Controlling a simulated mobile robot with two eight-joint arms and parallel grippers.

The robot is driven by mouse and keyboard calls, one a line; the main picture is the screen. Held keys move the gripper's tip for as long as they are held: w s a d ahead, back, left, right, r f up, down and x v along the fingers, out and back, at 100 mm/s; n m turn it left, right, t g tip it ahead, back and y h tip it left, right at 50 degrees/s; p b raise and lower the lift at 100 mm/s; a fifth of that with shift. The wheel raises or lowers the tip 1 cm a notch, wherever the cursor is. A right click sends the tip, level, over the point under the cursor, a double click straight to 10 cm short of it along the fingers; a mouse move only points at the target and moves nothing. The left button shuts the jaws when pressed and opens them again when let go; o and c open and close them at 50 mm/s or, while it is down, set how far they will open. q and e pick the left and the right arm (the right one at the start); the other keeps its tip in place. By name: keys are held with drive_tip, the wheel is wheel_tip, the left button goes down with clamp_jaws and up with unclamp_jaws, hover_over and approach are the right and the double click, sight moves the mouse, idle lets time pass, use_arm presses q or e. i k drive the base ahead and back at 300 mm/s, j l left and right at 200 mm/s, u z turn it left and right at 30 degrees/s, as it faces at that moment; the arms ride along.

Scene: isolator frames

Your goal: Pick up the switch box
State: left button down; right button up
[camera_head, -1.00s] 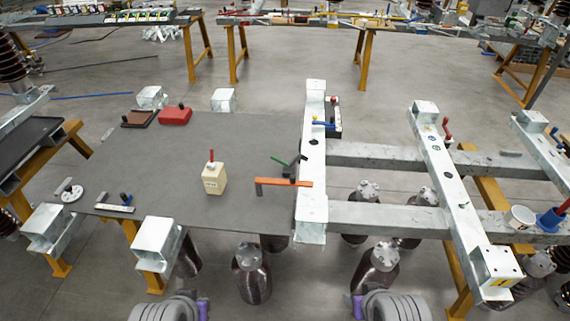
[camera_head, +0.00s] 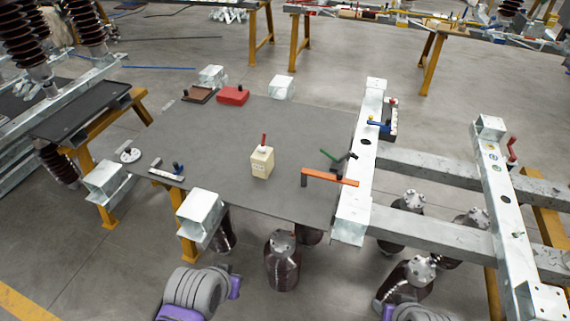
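The likely switch box is a small cream box (camera_head: 262,163) with a dark label mark on its front and a red lever on top. It stands upright on the grey table top (camera_head: 215,140), near its middle, with nothing touching it. Only grey and purple parts of my two arms show at the bottom edge, below and apart from the table. Neither of my grippers is in view.
A red box (camera_head: 233,95) and a brown box (camera_head: 199,94) sit at the table's back left. An orange bar (camera_head: 330,178) and a green-handled piece (camera_head: 329,155) lie right of the cream box, by a pale steel beam (camera_head: 355,205). White square steel ends (camera_head: 201,213) stick out at the front.

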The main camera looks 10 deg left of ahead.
sight(262, 165)
drive_tip(key=i+j+u, duration=0.2)
drive_tip(key=u, duration=0.25)
drive_tip(key=i+j+u, duration=0.1)
drive_tip(key=i+u, duration=0.15)
drive_tip(key=u, duration=0.25)
drive_tip(key=i+u, duration=0.25)
drive_tip(key=u, duration=0.2)
